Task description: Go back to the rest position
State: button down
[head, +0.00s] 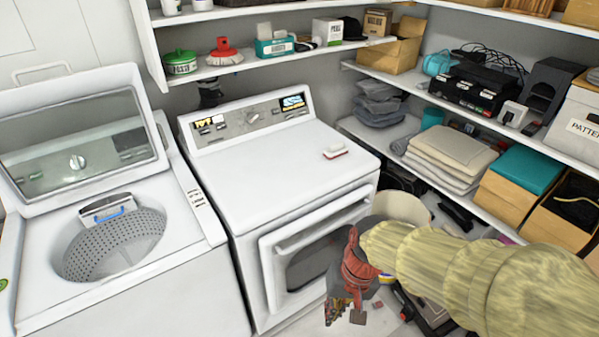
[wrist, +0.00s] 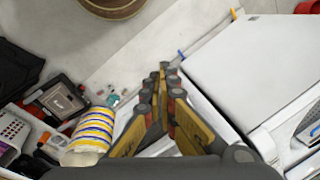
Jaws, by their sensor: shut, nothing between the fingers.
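My gripper (head: 345,312) hangs low in front of the white dryer, at the end of my arm, which reaches in from the lower right of the head view. In the wrist view my gripper (wrist: 163,72) has its yellow and dark fingers together at the tips, with nothing between them. It points down over the floor and touches nothing that I can see.
The dryer (head: 290,170) stands close behind my gripper. An open-lidded washer (head: 25,285) is at left. Loaded shelves (head: 470,112) line the right. A crate of items, with a striped roll (wrist: 92,130), lies left of the fingers. Pale floor (wrist: 140,55) shows ahead.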

jog(key=s+d+r+t+h, duration=0.1)
jog(key=s+d+r+t, duration=0.1)
jog(key=d+r, duration=0.3)
jog(key=s+d+r+t+h, duration=0.1)
jog(key=s+d+r+t, duration=0.2)
jog(key=d+r, duration=0.3)
notch_tip(320, 180, up, 4)
jog(key=shift+s+d+t, duration=0.15)
jog(key=shift+d+t, duration=0.1)
jog(key=shift+t, duration=0.05)
